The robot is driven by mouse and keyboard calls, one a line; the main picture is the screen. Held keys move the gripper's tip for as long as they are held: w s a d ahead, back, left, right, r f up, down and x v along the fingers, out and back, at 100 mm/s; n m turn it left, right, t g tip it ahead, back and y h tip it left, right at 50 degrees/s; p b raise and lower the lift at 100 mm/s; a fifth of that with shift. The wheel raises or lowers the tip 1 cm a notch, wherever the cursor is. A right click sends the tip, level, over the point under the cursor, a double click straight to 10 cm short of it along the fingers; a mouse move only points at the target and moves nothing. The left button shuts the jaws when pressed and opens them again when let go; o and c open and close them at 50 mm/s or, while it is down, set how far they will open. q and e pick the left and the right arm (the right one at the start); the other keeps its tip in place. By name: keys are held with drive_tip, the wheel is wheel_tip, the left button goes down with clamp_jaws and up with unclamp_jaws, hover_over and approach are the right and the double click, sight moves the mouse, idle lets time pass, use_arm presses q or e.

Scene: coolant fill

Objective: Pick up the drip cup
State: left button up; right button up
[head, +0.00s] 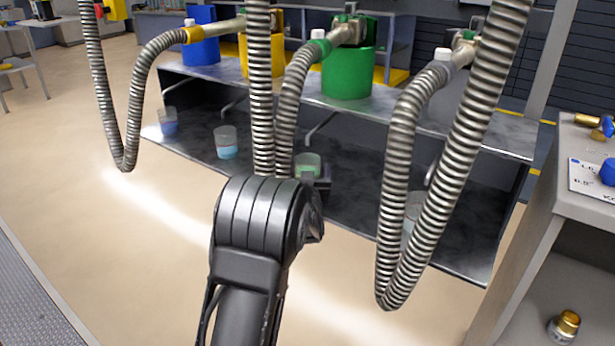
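Several clear cups stand along the dark lower shelf under the tanks. The drip cup with green liquid (308,162) is near the middle, below the green tank. One of my arms comes up from the bottom, a little left of centre; I take it as my left. Its gripper (314,181) is mostly hidden behind the black wrist, with a dark part showing right at the green cup's near side. Whether the fingers touch or hold the cup cannot be seen. My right gripper is not in view. Other cups hold blue (168,127) and light-blue liquid (227,148); another (413,207) is partly behind a hose.
Ribbed metal hoses (262,90) hang in front of the shelf, with a large loop (398,180) at right. Blue (202,45), yellow (262,57) and green (347,72) tanks stand on the upper shelf. A grey cabinet (583,190) is at right. Floor at left is clear.

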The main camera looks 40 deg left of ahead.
use_arm(q)
drive_tip(key=shift+c, duration=0.4)
drive_tip(key=c, duration=1.5)
drive_tip(key=shift+c, duration=0.2)
drive_tip(key=shift+r, duration=0.2)
drive_tip(key=shift+r, duration=0.15)
drive_tip(key=f+p+v, duration=0.1)
drive_tip(key=p+v, duration=0.2)
drive_tip(key=v, duration=1.5)
drive_tip(key=shift+p, duration=0.35)
